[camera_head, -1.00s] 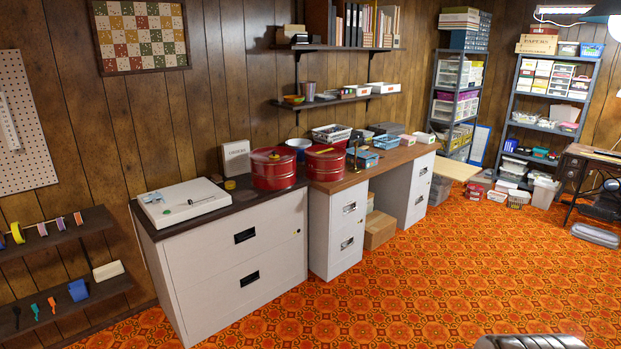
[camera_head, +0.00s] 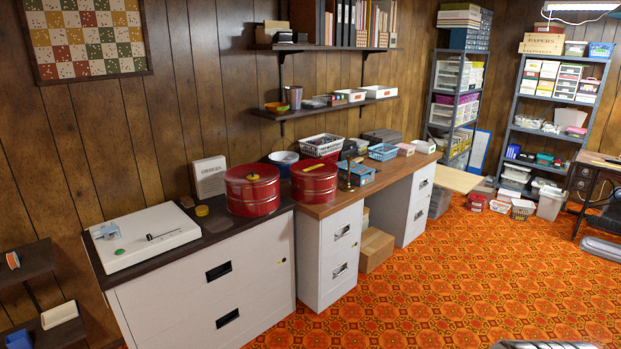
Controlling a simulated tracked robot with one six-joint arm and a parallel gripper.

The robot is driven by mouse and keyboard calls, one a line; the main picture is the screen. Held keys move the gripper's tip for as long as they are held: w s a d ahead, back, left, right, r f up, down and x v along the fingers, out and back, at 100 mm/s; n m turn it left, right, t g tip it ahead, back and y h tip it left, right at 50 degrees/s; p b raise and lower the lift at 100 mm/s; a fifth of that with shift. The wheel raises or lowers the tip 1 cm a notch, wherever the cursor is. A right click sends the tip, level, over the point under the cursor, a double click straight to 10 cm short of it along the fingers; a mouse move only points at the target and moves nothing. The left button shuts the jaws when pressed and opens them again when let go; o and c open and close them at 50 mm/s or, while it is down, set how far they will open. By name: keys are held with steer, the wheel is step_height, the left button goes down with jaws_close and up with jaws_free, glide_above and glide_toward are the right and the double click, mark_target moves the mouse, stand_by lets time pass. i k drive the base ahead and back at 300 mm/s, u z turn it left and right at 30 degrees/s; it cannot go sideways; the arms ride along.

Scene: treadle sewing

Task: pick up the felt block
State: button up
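No thing in view is surely the felt block. A cream-white block (camera_head: 59,314) lies on the low dark wall shelf at the lower left, and a blue block (camera_head: 18,340) is beside it, partly cut off by the frame's edge. I cannot tell whether either is felt. My gripper is not in view. A grey part of what may be my own body shows at the bottom right edge.
White filing cabinets (camera_head: 208,301) with a dark top stand along the wall, bearing a white flat device (camera_head: 144,240) and red round tins (camera_head: 252,190). A wooden desk (camera_head: 330,208) adjoins them. The orange patterned carpet (camera_head: 440,270) is clear in front.

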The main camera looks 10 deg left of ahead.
mark_target(188, 203)
steer(key=u, duration=0.15)
steer(key=i, duration=1.85)
steer(key=u, duration=0.9)
steer(key=i, duration=0.6)
steer(key=u, duration=0.95)
steer(key=i, duration=1)
steer(key=u, duration=0.55)
